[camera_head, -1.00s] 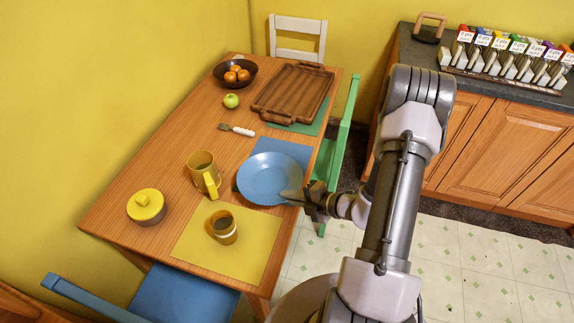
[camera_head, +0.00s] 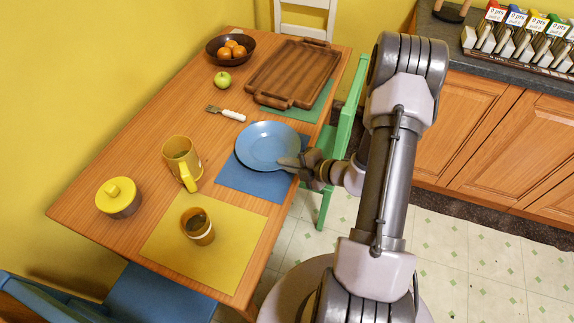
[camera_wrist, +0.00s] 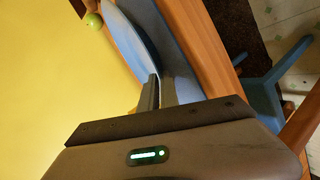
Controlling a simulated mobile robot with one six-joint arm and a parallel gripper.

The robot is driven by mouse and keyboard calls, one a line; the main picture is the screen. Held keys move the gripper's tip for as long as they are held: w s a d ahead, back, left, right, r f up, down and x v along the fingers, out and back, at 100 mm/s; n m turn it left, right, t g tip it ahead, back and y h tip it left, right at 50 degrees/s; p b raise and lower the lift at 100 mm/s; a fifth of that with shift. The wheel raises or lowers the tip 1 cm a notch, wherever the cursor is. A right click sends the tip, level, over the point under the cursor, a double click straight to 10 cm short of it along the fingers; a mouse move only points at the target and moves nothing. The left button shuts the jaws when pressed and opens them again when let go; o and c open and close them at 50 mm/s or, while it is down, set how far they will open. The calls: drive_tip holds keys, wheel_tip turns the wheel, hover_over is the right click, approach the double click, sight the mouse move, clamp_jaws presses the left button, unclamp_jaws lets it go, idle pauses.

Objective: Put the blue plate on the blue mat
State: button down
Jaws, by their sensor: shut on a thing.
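The blue plate (camera_head: 268,142) is over the far part of the blue mat (camera_head: 258,185) in the head view. Its far-left side reaches past the mat's edge, and the near part of the mat is bare. My gripper (camera_head: 292,162) is shut on the plate's right rim, coming in from the right side of the table. In the wrist view the plate (camera_wrist: 132,38) shows nearly edge-on between the fingers (camera_wrist: 158,92), with the mat (camera_wrist: 175,50) beside it. I cannot tell clearly how high the plate is above the mat.
A wooden tray (camera_head: 293,72) lies beyond. A green chair (camera_head: 343,130) is at the right edge.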

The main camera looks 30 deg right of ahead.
drive_tip(key=c, duration=1.9)
unclamp_jaws()
